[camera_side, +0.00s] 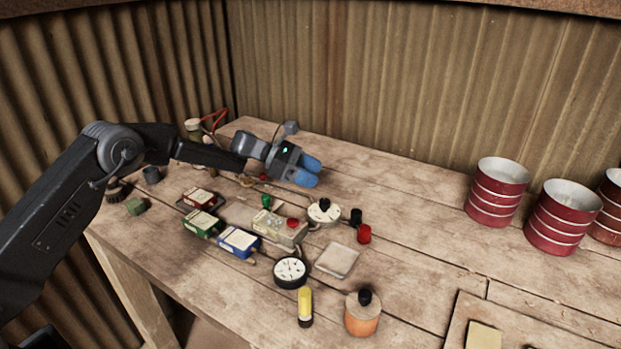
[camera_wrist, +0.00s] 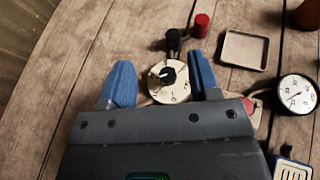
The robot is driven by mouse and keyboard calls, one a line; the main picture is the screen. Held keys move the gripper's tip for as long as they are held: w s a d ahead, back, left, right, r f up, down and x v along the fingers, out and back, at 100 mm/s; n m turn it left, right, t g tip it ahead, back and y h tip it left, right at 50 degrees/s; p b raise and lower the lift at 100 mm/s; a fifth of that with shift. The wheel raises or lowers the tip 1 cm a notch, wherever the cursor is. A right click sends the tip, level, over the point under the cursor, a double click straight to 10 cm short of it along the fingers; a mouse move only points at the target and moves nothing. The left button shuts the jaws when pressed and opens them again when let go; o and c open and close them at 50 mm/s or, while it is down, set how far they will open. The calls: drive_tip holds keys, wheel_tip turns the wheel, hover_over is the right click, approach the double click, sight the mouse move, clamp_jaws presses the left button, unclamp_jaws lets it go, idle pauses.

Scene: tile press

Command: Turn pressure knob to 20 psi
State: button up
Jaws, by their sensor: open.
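The pressure knob is a black knob (camera_side: 324,204) on a round white dial (camera_side: 322,213) with markings, in the middle of the bench. In the wrist view the black knob (camera_wrist: 167,74) and its dial (camera_wrist: 157,88) appear between my two blue fingers. My gripper (camera_side: 312,171) is open, with nothing held. In the side view it is above and behind the dial, apart from it. The wrist view also shows my gripper's spread fingers (camera_wrist: 160,65). A round gauge (camera_side: 290,271) with a white face stands in front of the dial; its reading is too small to tell.
A beige box with a red button (camera_side: 280,228) sits left of the dial. Black (camera_side: 356,217) and red (camera_side: 364,234) small caps and a square tray (camera_side: 337,260) lie right and front. Blue (camera_side: 239,241) and green (camera_side: 203,223) boxes are left.

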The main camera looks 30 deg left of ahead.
sight(321, 200)
drive_tip(key=shift+a, duration=0.15)
wheel_tip(321, 200, down, 7)
drive_tip(key=shift+f, duration=0.1)
drive_tip(key=shift+x, duration=1.05)
drive_tip(key=shift+w+d+f, duration=0.1)
drive_tip(key=shift+w+d, duration=0.05)
drive_tip(key=shift+d, duration=0.25)
drive_tip(key=c, duration=0.9)
